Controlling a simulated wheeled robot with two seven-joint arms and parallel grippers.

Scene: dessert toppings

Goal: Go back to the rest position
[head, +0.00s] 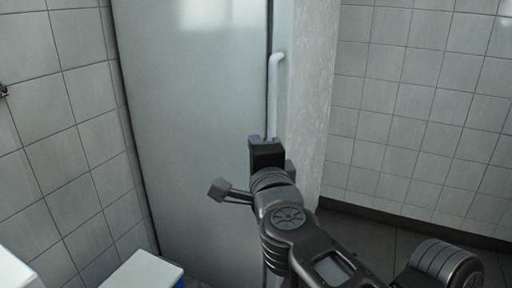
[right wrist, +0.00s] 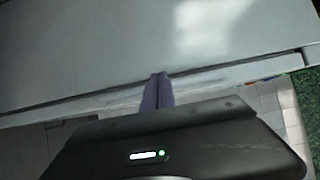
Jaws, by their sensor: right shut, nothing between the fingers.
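My right gripper (head: 263,138) comes in from the lower right in the head view and points up, in front of the edge of a tall pale grey door (head: 190,110). Its two purple fingers are pressed together with nothing between them, as the right wrist view shows (right wrist: 158,88). The white vertical handle (head: 274,95) of the door runs down behind the gripper; I cannot tell whether they touch. The door surface also fills the top of the right wrist view (right wrist: 90,45). My left gripper is in neither view.
A tiled wall (head: 50,120) stands on the left and another (head: 420,100) on the right. A white box-like thing (head: 140,272) with a blue part is at the lower left. Dark floor (head: 360,235) shows at the lower right. A green patch (right wrist: 307,90) shows in the right wrist view.

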